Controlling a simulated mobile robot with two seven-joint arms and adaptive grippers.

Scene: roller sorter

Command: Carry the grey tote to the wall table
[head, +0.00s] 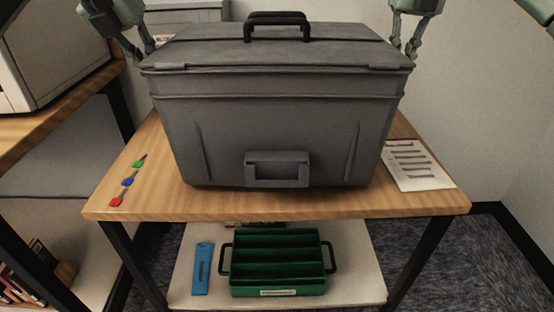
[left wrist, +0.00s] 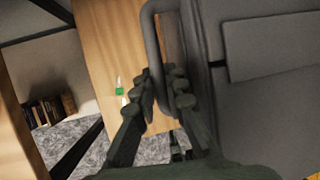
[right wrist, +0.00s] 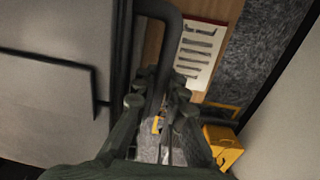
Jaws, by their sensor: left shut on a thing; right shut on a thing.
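The grey tote (head: 275,125) is upright with its lid shut, over the middle of a wooden table (head: 120,190) standing by the walls. Its underside looks at or just above the tabletop; I cannot tell whether it touches. My left gripper (head: 147,48) is at the tote's left side, shut on a side handle (left wrist: 152,45) in the left wrist view. My right gripper (head: 409,48) is at the right side, shut on the other side handle (right wrist: 172,30) in the right wrist view. The tote hides much of the tabletop.
Red, blue and green tagged items (head: 128,181) lie left of the tote. A printed sheet (head: 418,165) lies to its right. The lower shelf holds a green tray (head: 278,262) and a blue packet (head: 203,268). Another wooden surface (head: 50,115) stands at left. A yellow object (right wrist: 223,148) is at right.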

